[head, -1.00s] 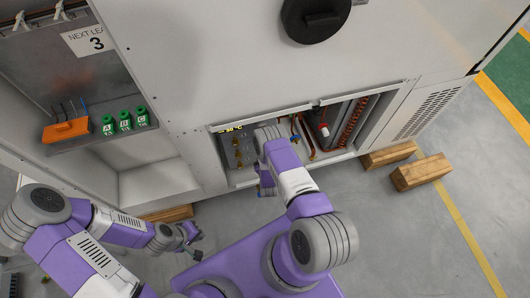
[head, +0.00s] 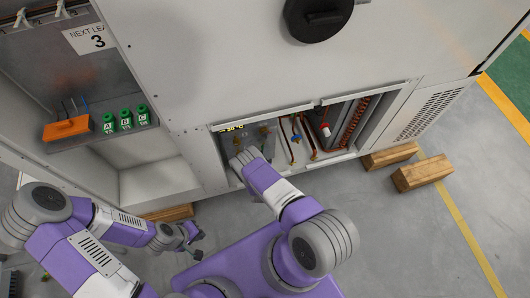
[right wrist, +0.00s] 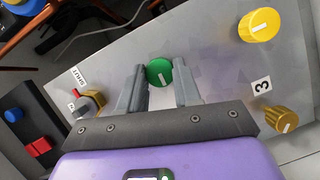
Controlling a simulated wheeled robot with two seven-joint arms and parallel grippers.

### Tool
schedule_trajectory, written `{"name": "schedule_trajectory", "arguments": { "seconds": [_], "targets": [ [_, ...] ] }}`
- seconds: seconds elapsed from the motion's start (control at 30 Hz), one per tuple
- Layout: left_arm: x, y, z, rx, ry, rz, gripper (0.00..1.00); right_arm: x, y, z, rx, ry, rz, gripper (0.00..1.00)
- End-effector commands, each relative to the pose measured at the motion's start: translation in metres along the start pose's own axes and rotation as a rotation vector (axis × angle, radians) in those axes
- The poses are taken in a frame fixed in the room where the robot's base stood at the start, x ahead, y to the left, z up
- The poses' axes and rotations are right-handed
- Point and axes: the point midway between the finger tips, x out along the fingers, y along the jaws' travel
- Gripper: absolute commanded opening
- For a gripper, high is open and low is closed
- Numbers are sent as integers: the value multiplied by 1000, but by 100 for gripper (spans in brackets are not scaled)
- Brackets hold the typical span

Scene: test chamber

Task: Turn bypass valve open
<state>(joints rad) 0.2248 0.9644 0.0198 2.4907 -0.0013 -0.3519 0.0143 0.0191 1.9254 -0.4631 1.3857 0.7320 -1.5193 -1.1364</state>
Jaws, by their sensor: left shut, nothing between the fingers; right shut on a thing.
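In the right wrist view, my right gripper (right wrist: 160,68) is shut on a round green knob (right wrist: 159,74) with a white line on its face. A label reading SHUT (right wrist: 78,77) lies left of it, above a grey, yellow and red fitting (right wrist: 91,103). In the head view, my right arm reaches into the open cabinet bay; its fingers are hidden. A blue-handled fitting (head: 296,138) is on the pipes to the right. I cannot tell which part is the bypass valve. My left gripper (head: 196,246) is shut and empty, low and outside the cabinet.
Two yellow knobs (right wrist: 259,25) with a label 3 are on the right of the panel. Coiled copper pipes (head: 353,122) fill the bay's right side. Wooden blocks (head: 422,172) lie on the floor at right.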

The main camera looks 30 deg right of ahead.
Motion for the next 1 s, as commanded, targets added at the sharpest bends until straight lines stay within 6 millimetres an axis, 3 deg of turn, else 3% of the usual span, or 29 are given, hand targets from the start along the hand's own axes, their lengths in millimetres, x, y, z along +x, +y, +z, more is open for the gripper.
{"name": "schedule_trajectory", "arguments": {
  "seconds": [0.6, 0.63, 0.7, 0.8, 1.0],
  "targets": [
    [0, 0, 0, 0, 0, 0, 0, -1, -1, 3, -42, -6, 12, 2],
    [0, 0, 0, 0, 0, 0, 0, -1, -1, 3, -42, -6, 12, 36],
    [0, 0, 0, 0, 0, 0, 0, -1, -1, 3, -41, -5, 12, 47],
    [0, 0, 0, 0, 0, 0, 0, -1, -1, 2, -40, -4, 13, 58],
    [0, 0, 0, 0, 0, 0, 0, 0, -1, 1, -38, -2, 14, 58]
  ]
}}
